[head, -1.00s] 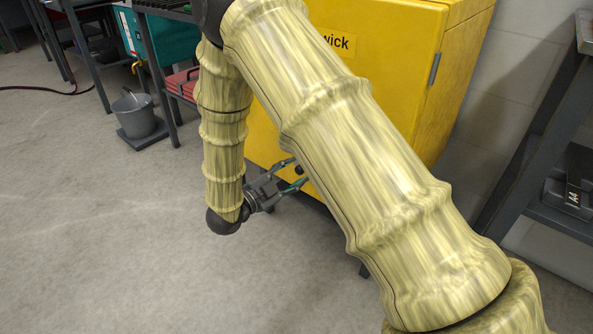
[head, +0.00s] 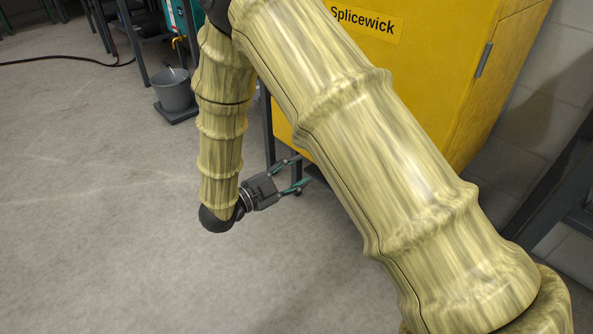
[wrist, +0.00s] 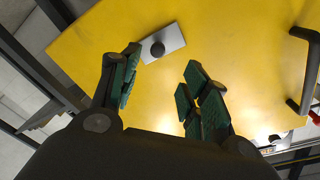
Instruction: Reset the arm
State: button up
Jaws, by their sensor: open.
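My gripper (head: 299,173) is at the end of my folded arm in the head view, in front of the lower part of a yellow cabinet (head: 455,60). Its two green-padded fingers are spread apart in the wrist view (wrist: 160,88), with nothing between them. Beyond the fingers the wrist view shows a yellow panel (wrist: 230,60) with a black knob on a pale plate (wrist: 162,46). I cannot tell how far the fingertips are from it.
The cabinet bears a "Splicewick" label (head: 362,20). A grey bucket (head: 172,92) stands on a dark base at the upper left, near dark table legs. A dark handle (wrist: 309,70) shows at the right in the wrist view. The floor (head: 100,230) at left is clear.

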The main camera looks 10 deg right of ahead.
jog(key=s+d+f+n+y+p, duration=0.1)
jog(key=s+d+f+n+y, duration=0.2)
jog(key=f, duration=0.4)
jog(key=s+d+f+n+y+p, duration=0.1)
jog(key=s+d+f+n+y, duration=0.1)
jog(key=f+n+y, duration=0.35)
jog(key=s+d+f+n+y+p, duration=0.1)
jog(key=s+d+f+n+y, duration=0.1)
jog(key=f+n, duration=0.45)
jog(key=s+d+f+n+g+y+p, duration=0.1)
jog(key=s+f+n+g+y+p, duration=0.25)
jog(key=s, duration=1.15)
jog(key=s+f+n+g+y, duration=0.35)
jog(key=s+f, duration=0.25)
jog(key=s, duration=0.8)
notch_tip(320, 180, up, 38)
jog(key=h+p, duration=0.1)
jog(key=p, duration=3.6)
jog(key=shift+c, duration=0.3)
